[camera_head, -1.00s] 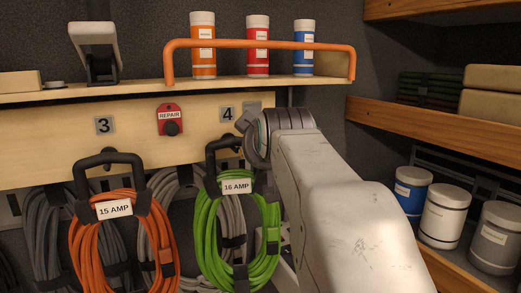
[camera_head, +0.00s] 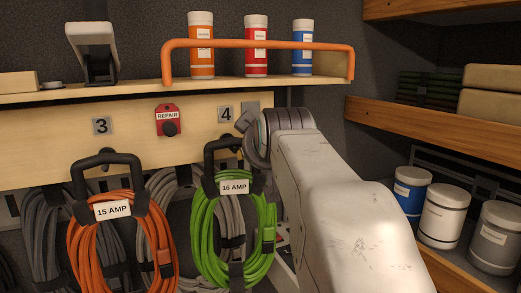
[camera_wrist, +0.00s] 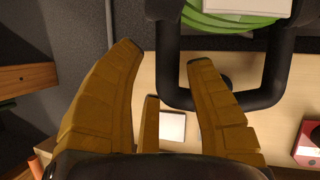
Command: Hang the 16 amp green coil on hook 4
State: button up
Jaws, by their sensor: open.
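The green coil (camera_head: 204,245) with its white 16 AMP label (camera_head: 234,187) hangs upright by its black handle (camera_head: 209,160) below the number 4 plate (camera_head: 225,114). In the wrist view, the green coil (camera_wrist: 228,22) is at the top edge. A dark, rounded hook end (camera_wrist: 226,82) shows inside the handle loop, close to its crossbar (camera_wrist: 236,101). My arm hides the fingers in the head view.
The orange 15 AMP coil (camera_head: 78,240) hangs left, under plate 3 (camera_head: 102,126). Grey coils (camera_head: 42,240) hang behind. A red REPAIR tag (camera_head: 167,120) is between the plates. A shelf (camera_head: 120,96) with an orange rail (camera_head: 258,43) runs above; side shelves (camera_head: 440,127) stand right.

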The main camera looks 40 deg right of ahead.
jog(key=shift+a+r, duration=0.1)
jog(key=v, duration=1.2)
notch_tip(320, 180, down, 21)
jog(key=s+a+m+g+y, duration=0.2)
jog(key=s+a+g+y, duration=0.1)
jog(key=g, duration=0.2)
jog(key=s+a+f+n+g+y, duration=0.2)
jog(key=s+a+f+n, duration=0.3)
jog(key=a+f, duration=0.8)
jog(key=shift+s+y, duration=0.8)
jog(key=shift+s, duration=0.25)
